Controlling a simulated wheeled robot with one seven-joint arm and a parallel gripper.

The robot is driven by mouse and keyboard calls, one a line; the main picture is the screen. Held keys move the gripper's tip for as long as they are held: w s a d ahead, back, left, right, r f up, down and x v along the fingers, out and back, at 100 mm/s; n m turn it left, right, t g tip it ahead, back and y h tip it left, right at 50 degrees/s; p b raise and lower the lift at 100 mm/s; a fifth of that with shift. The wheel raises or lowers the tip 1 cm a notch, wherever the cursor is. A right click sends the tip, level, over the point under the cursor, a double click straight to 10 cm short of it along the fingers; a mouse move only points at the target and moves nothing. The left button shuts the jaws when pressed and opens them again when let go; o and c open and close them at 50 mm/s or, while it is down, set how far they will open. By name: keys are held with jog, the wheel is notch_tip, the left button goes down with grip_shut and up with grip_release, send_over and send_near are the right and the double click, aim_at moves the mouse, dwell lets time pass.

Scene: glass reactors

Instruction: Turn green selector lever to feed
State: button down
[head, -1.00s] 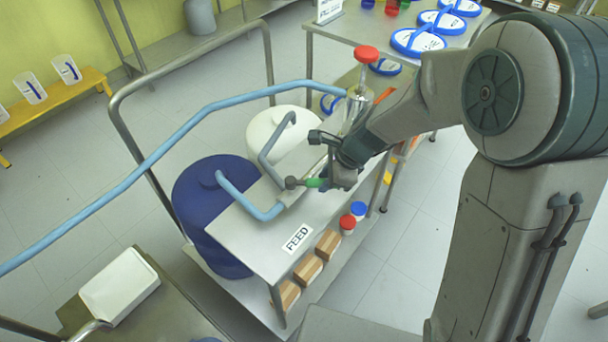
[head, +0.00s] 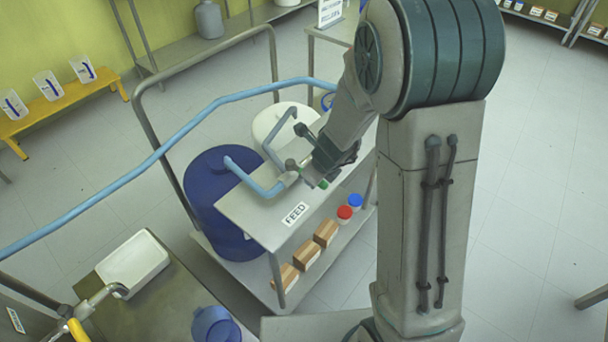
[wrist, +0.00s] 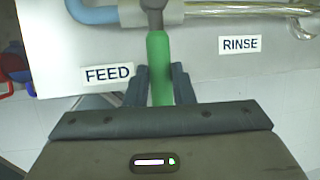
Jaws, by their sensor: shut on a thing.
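The green selector lever (wrist: 159,55) runs down from its grey pivot in the wrist view, between the FEED label (wrist: 108,74) on the left and the RINSE label (wrist: 240,44) on the right. It lies nearer to FEED. My gripper (wrist: 160,72) is shut on the lever's green handle, one finger on each side. In the head view a bit of the green handle (head: 323,184) shows under my gripper; the rest is hidden by it. The FEED label (head: 295,213) lies on the steel bench top, in front of the pivot.
A blue drum (head: 215,200) and a white drum (head: 270,130) stand behind the bench. Boxes (head: 305,254) and a red-lidded jar (head: 345,212) sit on the lower shelf.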

dwell(0.4)
jog(key=c, duration=1.2)
grip_release()
jog(key=shift+c, duration=0.2)
jog(key=shift+r, duration=0.1)
jog(key=p+v, duration=0.8)
jog(key=v, duration=0.5)
jog(key=shift+s+r, duration=0.2)
jog(key=shift+r, duration=0.15)
jog(key=s+d+r+n+h, duration=0.1)
jog(key=s+r+n, duration=0.5)
jog(key=n, duration=0.7)
jog(key=s+d+r+n+g+h, duration=0.1)
jog(key=s+d+r+n, duration=0.3)
jog(key=n, duration=0.9)
jog(key=s+r, duration=0.3)
jog(key=s, duration=0.2)
jog(key=shift+s+d+n, duration=0.3)
